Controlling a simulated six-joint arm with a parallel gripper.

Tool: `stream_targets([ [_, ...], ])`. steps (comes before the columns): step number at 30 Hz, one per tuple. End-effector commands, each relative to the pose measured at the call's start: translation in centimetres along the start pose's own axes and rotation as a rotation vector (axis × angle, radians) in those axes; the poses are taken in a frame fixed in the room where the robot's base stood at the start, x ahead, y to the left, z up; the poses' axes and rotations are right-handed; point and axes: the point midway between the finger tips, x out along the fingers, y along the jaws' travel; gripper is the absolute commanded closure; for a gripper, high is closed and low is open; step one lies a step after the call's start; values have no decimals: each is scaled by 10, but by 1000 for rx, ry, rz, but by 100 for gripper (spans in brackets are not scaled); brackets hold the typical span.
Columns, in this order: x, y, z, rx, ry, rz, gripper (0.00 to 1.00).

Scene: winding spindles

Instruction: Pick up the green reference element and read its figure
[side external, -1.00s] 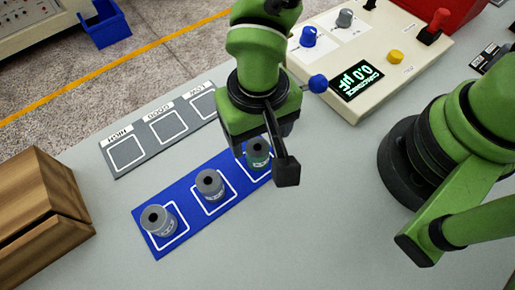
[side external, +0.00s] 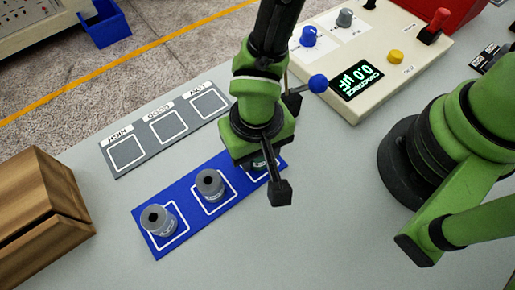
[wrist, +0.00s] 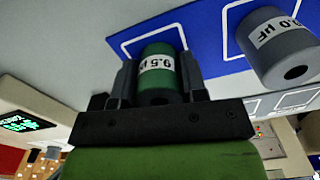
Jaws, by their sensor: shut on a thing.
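The green reference element (wrist: 163,80) is a green cylinder with a white label that appears to read 9.5 µF in the wrist view. My gripper (wrist: 156,85) is shut on it, one finger on each side. In the side view my gripper (side external: 266,170) is over the right end of the blue mat (side external: 188,203) and hides most of the element. The element is at or just above its white-outlined square; I cannot tell whether it touches the mat.
Two grey cylinders stand on the blue mat, one in the middle square (side external: 210,184) and one at the left (side external: 157,220). A grey sorting mat (side external: 145,112) with empty squares lies behind. A capacitance meter (side external: 358,80) shows 0.0 µF. A wooden box (side external: 40,205) stands at left.

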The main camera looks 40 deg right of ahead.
Motion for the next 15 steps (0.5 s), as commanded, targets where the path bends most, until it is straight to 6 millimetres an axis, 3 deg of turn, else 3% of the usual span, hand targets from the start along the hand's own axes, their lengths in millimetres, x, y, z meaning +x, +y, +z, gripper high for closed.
stream_targets([
  [8, -5, 0, 0, 0, 1, -1, 85],
  [15, -38, -1, -1, -1, 3, -5, 85],
])
